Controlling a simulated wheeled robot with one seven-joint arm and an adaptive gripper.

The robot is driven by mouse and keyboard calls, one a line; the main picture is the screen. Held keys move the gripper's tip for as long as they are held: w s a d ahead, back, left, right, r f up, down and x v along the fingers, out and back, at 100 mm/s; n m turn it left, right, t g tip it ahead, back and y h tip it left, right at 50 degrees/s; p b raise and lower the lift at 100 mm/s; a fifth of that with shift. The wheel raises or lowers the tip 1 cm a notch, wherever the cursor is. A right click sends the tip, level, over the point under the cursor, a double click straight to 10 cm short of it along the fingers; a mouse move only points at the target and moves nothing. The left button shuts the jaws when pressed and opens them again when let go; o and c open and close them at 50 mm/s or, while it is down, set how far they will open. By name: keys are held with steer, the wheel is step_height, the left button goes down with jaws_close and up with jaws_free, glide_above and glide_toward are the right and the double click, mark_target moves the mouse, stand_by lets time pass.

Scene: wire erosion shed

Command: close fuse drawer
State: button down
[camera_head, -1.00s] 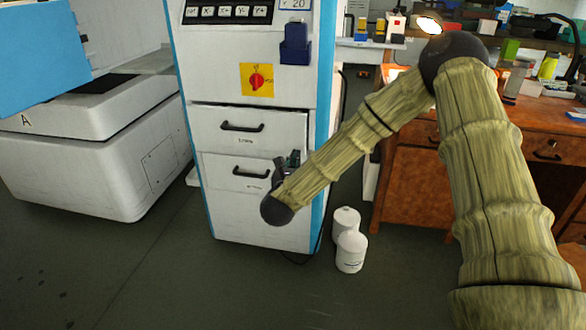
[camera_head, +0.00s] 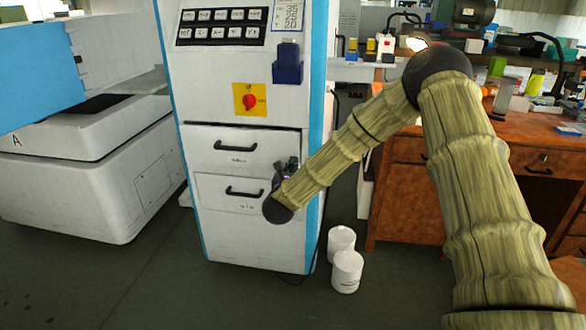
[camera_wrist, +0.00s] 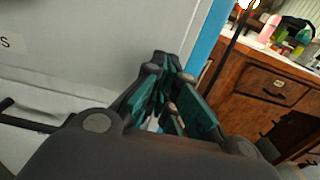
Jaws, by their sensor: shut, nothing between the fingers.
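The white cabinet front has an upper drawer (camera_head: 215,142) and a lower drawer (camera_head: 222,205), each with a black bar handle. Their labels are too small to read, so I cannot tell which is the fuse drawer. A dark line runs along the upper drawer's top edge; how far either drawer stands out is unclear. My gripper (camera_head: 286,168) is shut and empty, at the right side of the drawer fronts, near the seam between them. In the wrist view, my gripper (camera_wrist: 170,72) is close to the white front; a label ending in "S" (camera_wrist: 6,43) shows at left.
A red rotary switch (camera_head: 249,101) on a yellow plate sits above the drawers. White containers (camera_head: 346,272) stand on the floor right of the cabinet. A wooden desk (camera_head: 400,205) is further right. A white machine (camera_head: 85,185) stands left. Floor in front is clear.

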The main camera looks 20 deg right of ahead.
steer(key=b+x, duration=0.1)
steer(key=x, duration=0.3)
steer(key=shift+w+d+f, duration=0.1)
steer(key=shift+w+d, duration=0.1)
steer(key=shift+w+d+r, duration=0.15)
steer(key=shift+w+r, duration=0.05)
steer(key=shift+r, duration=0.2)
steer(key=shift+b, duration=0.3)
